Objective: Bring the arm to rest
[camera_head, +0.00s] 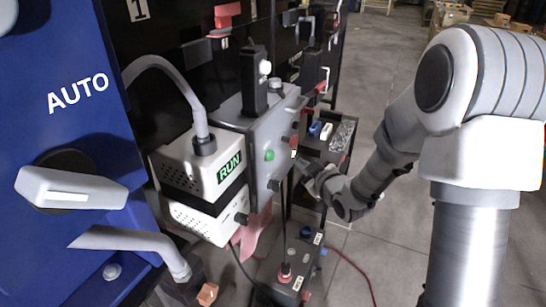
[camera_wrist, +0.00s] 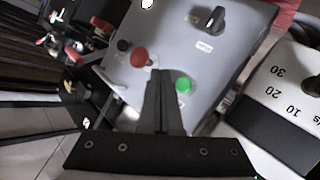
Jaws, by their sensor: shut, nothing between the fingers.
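My gripper (camera_head: 306,172) is at the end of my arm (camera_head: 385,150), which reaches in from the right. Its fingers (camera_wrist: 160,76) are shut together with nothing between them. They point at the face of a grey control box (camera_head: 262,135). In the wrist view the fingertips lie between a red button (camera_wrist: 139,58) and a green button (camera_wrist: 183,85) on that box. I cannot tell whether the fingertips touch the panel. The green button also shows in the head view (camera_head: 269,155).
A white unit with a green RUN display (camera_head: 229,167) stands left of the grey box. A blue AUTO cabinet (camera_head: 60,120) fills the far left. A small dark box (camera_head: 297,262) with a red button and cables sits low. Open floor (camera_head: 385,235) lies below my arm.

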